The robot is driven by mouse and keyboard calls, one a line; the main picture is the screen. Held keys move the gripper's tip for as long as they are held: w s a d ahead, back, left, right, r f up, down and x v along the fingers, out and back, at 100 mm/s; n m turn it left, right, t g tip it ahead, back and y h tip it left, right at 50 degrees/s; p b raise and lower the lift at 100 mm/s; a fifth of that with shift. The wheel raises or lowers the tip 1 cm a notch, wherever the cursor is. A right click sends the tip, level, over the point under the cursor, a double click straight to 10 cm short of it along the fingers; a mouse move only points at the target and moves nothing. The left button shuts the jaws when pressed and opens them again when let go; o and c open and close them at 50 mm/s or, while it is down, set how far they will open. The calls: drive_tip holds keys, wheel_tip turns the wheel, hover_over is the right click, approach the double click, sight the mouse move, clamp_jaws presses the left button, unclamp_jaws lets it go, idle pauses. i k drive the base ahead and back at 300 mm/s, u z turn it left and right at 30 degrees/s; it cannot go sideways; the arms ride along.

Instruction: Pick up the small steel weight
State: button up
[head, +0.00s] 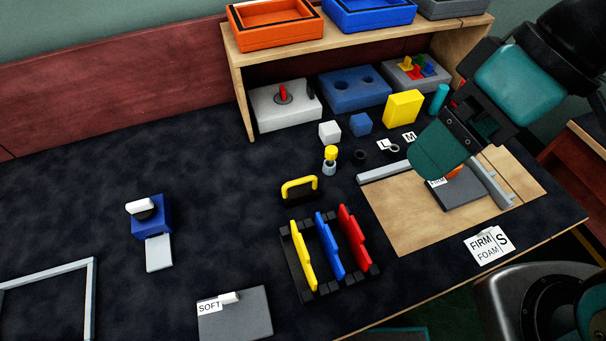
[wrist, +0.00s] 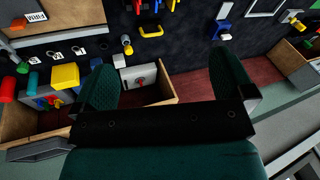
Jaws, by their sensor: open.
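I cannot clearly make out a small steel weight. The nearest match is a small grey cylindrical piece with a yellow top (head: 329,168), standing on the dark table behind the yellow handle. A small grey cylinder also shows in the wrist view (wrist: 127,48), apart from my fingers. My gripper (head: 437,160) hangs over the wooden board at the right in the head view, with its green finger hiding part of what lies below. In the wrist view my gripper (wrist: 162,62) has its two green fingers wide apart, with nothing held between them.
The wooden board (head: 400,215) carries a grey foam pad (head: 463,194) and metal rails. A black rack (head: 310,290) holds yellow, blue and red pieces. A yellow handle (head: 299,188) stands behind it. A shelf (head: 350,45) with bins stands at the back.

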sight(294, 192)
drive_tip(key=z, duration=1.4)
drive_tip(key=k, duration=1.95)
drive_tip(key=u, duration=1.25)
drive_tip(key=i, duration=1)
drive_tip(key=u, duration=0.1)
